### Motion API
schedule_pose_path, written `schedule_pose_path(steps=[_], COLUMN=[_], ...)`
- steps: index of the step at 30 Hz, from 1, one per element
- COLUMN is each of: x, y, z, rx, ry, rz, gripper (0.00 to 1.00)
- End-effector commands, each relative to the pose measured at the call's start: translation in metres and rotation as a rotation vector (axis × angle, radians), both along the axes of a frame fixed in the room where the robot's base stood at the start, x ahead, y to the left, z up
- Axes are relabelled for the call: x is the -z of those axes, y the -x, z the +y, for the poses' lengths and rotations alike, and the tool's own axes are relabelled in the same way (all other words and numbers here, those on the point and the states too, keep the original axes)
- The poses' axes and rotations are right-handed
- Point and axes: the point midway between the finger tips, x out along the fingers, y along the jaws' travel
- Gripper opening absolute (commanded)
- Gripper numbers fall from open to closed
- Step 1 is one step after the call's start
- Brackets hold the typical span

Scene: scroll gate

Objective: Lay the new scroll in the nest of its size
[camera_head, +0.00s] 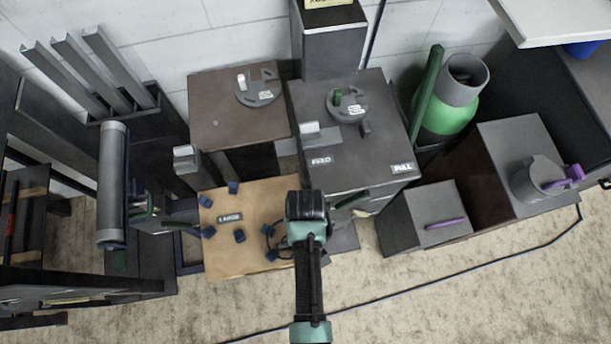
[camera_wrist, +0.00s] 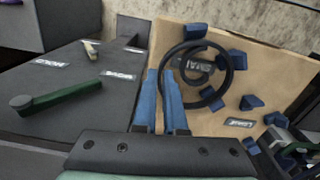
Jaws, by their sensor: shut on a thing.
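The scroll (camera_wrist: 230,76) is a dark spiral ring. It also shows in the head view (camera_head: 268,243), partly hidden by my gripper. My gripper (camera_wrist: 162,72) has its blue fingers shut on the ring's left side in the wrist view. The ring is over or on the tan board (camera_wrist: 277,65), around a label that seems to read SMALL (camera_wrist: 198,64), with blue blocks (camera_wrist: 196,31) close around it. I cannot tell whether it touches the board. Other blue blocks (camera_head: 239,236) stand by a label that seems to read LARGE (camera_head: 230,217).
A dark cabinet (camera_head: 350,170) with a dial and a green handle (camera_wrist: 62,97) stands beside the board. A brown-topped box (camera_head: 215,115) is behind it. A box with a purple bar (camera_head: 445,223) is at right. A cable crosses the floor.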

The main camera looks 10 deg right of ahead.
Motion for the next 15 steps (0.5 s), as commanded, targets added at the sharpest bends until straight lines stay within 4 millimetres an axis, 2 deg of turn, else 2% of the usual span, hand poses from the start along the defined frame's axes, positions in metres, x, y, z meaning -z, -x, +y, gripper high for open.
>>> schedule_pose_path(steps=[8, 9, 14, 15], x=[0.0035, 0.0033, 0.0031, 0.0032], y=[-0.0004, -0.0004, -0.0004, -0.0003], z=[-0.0001, -0.0001, -0.0001, -0.0001], rx=[0.0, 0.0, 0.0, 0.0], ry=[0.0, 0.0, 0.0, 0.0], rz=[-0.001, -0.001, -0.001, -0.001], gripper=[0.0, 0.12, 0.41, 0.44])
